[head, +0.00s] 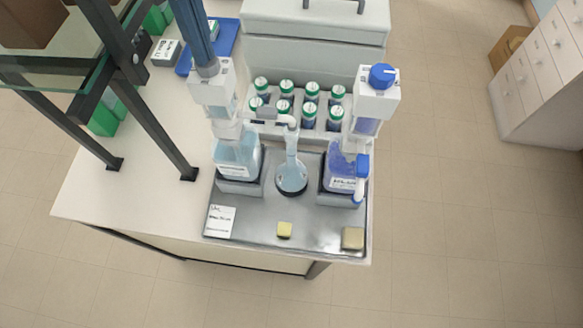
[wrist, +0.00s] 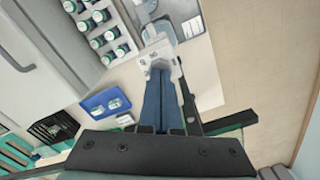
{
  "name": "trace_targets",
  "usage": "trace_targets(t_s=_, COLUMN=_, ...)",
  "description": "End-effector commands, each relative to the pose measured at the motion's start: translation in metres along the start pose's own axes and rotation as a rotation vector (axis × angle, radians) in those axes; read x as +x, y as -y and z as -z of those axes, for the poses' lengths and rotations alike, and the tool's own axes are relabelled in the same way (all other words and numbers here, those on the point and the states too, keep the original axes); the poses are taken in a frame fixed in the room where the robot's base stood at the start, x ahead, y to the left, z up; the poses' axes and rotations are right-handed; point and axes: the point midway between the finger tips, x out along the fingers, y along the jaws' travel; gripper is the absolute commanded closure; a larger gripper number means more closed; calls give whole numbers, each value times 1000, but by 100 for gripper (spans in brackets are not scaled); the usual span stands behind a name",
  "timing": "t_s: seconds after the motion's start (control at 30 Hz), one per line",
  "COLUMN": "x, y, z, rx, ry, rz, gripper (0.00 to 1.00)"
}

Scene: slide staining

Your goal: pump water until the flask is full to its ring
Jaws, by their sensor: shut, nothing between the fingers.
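The glass flask (head: 291,177) stands upright on the steel tray (head: 270,213), with its narrow neck under the left dispenser's spout (head: 283,119). Some liquid shows in its bulb; the ring and exact level are too small to tell. The left dispenser (head: 213,97), white on a bottle of pale blue liquid (head: 237,152), has my gripper (head: 207,68) above it. My gripper's blue fingers are shut and empty, at or just over the dispenser's top; I cannot tell if they touch. The wrist view shows the fingers (wrist: 161,74) pointing at the white dispenser head (wrist: 160,52).
A right dispenser with a blue knob (head: 382,76) sits on a bottle of purple-blue liquid (head: 342,165). A rack of green-capped bottles (head: 311,91) is behind. A yellow block (head: 284,229), a tan block (head: 352,238) and a label card (head: 219,221) lie in front. Dark shelf posts (head: 160,135) stand left.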

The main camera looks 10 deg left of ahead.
Motion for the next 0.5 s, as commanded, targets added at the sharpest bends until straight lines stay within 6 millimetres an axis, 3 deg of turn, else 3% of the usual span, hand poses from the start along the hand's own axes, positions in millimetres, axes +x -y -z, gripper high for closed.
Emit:
trace_targets(t_s=0.23, x=1, y=1, z=-1, rx=1, ry=6, rz=7, gripper=100)
trace_targets(t_s=0.5, x=-18, y=1, z=-1, rx=1, ry=4, rz=5, gripper=100)
